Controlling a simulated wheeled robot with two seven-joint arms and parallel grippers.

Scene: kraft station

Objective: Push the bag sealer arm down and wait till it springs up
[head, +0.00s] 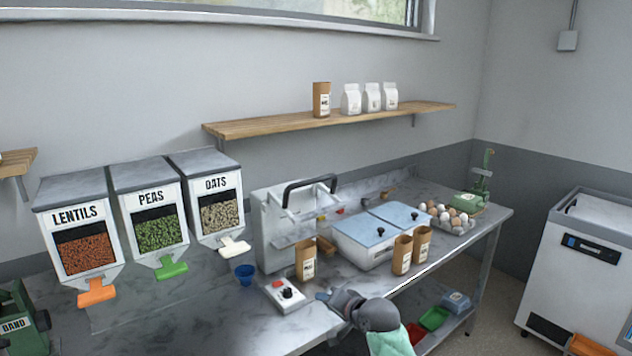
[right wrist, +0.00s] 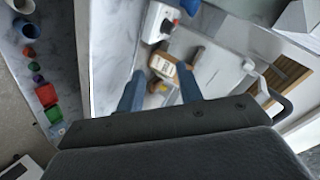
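The bag sealer (head: 268,238) is a pale grey machine on the counter, with a raised black arm handle (head: 308,182) at its top. In the right wrist view, what looks like its handle (right wrist: 283,108) shows at the right edge. A brown labelled bag (head: 306,262) stands upright at the sealer's front; it also shows in the right wrist view (right wrist: 163,66). My right gripper (head: 328,296) is near the counter's front edge, below and apart from the handle. In the right wrist view its two blue fingers (right wrist: 160,90) are apart and empty. My left gripper is not in view.
Two brown bags (head: 411,250) and a blue-lidded container (head: 372,240) stand to the right. Dispensers (head: 150,215) line the left wall.

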